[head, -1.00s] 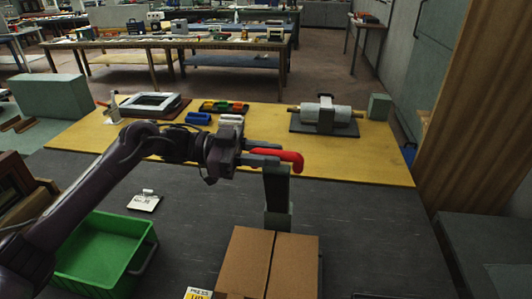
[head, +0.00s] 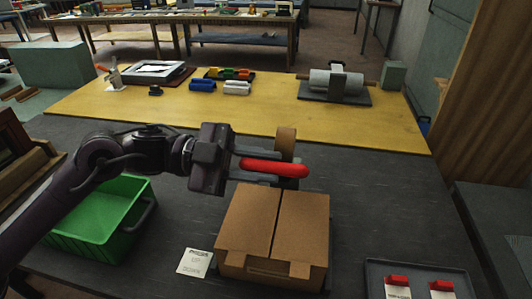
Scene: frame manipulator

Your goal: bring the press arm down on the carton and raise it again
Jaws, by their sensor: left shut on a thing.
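The brown carton (head: 300,222) sits closed on the dark table in the head view, with a seam along its top. The press arm's red handle (head: 290,170) lies level at the carton's far edge. My left gripper (head: 268,168) is shut on this handle, one finger on either side. A round tan piece (head: 286,140) stands just behind the handle. The rest of the press is mostly hidden, and I cannot tell whether the arm touches the carton. My right gripper is out of view.
A white card (head: 195,262) with small print lies left of the carton. A green bin (head: 75,240) is at the left, under my arm. A grey tray (head: 375,268) with red-topped items is at front right.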

